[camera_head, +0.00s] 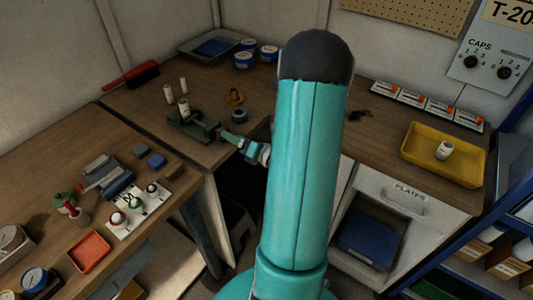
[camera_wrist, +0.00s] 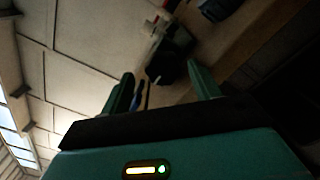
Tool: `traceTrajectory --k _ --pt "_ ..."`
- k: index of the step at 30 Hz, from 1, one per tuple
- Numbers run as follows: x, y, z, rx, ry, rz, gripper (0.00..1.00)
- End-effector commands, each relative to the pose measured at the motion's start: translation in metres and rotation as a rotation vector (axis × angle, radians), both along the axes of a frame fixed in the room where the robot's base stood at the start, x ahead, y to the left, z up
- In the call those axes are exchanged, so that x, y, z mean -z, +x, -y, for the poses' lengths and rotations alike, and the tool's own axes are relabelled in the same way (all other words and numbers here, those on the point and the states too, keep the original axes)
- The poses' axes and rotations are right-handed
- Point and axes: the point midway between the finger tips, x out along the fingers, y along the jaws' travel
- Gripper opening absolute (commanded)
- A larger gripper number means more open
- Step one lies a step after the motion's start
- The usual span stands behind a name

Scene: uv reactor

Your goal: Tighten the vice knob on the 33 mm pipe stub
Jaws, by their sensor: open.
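The green vice (camera_head: 192,128) sits near the front edge of the back bench in the head view. A pale pipe stub (camera_head: 184,109) stands upright at the vice; I cannot tell how firmly it is held. My gripper (camera_head: 224,134) is at the right end of the vice, level with its knob side. In the wrist view, my gripper (camera_wrist: 162,70) has its two fingers spread apart, with the dark vice (camera_wrist: 173,62) beyond the gap. The knob is too small and dark to make out, and I cannot tell whether the fingers touch it.
Two more pale stubs (camera_head: 168,94) stand behind the vice. A red-handled brush (camera_head: 131,77) lies at the back left. A yellow tray (camera_head: 445,153) is on the right bench.

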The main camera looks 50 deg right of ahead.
Motion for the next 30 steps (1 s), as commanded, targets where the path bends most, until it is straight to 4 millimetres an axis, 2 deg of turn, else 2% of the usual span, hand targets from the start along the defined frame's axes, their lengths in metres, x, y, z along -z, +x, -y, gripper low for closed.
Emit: traceTrajectory --k 2,30 --pt "0.006 -0.009 0.000 0.007 0.013 -0.017 0.69" --pt "0.001 -0.067 0.002 0.006 0.002 -0.004 0.69"
